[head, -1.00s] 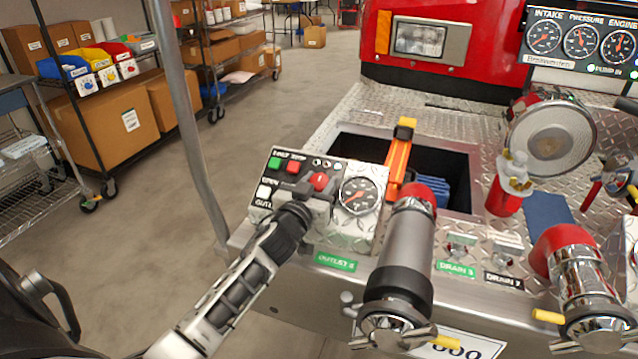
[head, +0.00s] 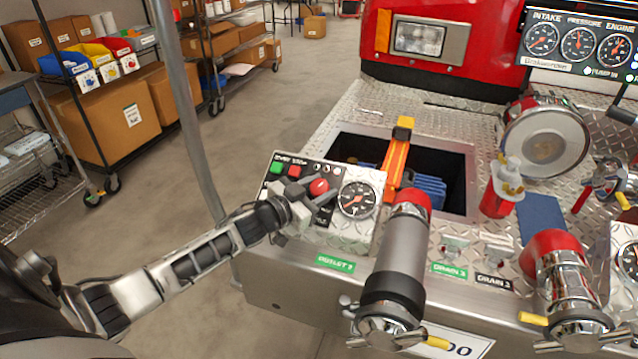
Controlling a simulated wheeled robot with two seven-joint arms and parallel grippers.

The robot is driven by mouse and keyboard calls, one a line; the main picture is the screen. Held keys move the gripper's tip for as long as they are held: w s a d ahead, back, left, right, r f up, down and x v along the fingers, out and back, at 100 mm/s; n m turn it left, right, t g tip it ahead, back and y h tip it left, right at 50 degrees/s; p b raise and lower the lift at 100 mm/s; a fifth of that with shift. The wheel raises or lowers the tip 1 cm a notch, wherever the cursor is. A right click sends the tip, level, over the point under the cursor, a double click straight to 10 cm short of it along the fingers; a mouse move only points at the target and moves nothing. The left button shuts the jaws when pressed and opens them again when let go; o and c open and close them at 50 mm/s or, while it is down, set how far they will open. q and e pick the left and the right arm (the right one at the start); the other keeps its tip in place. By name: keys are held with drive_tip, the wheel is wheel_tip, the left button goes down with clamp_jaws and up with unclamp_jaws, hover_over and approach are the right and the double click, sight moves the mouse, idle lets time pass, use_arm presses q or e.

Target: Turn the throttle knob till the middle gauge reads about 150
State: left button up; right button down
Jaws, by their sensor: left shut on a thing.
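The throttle knob (head: 319,186) is red and sits on the small control panel (head: 340,233) with the green and red buttons. My left gripper (head: 316,195) reaches in from the left and is shut on the knob, its fingers on either side. The fingers hide part of the knob and panel. The middle gauge, marked PRESSURE (head: 578,44), is on the upper right panel between the intake gauge (head: 541,39) and the engine gauge (head: 614,48). Its needle is too small to read surely. My right gripper is not in view.
Another round gauge (head: 357,199) is right beside the knob. A thick grey pipe with a red collar (head: 403,250) stands close right of the panel. An orange bar (head: 397,160) crosses the open bin behind. A grey post (head: 180,100) rises left of my arm.

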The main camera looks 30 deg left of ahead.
use_arm(q)
drive_tip(key=shift+m+h, duration=0.4)
drive_tip(key=o, duration=1)
drive_tip(key=v, duration=1.6)
drive_tip(key=shift+r, duration=0.3)
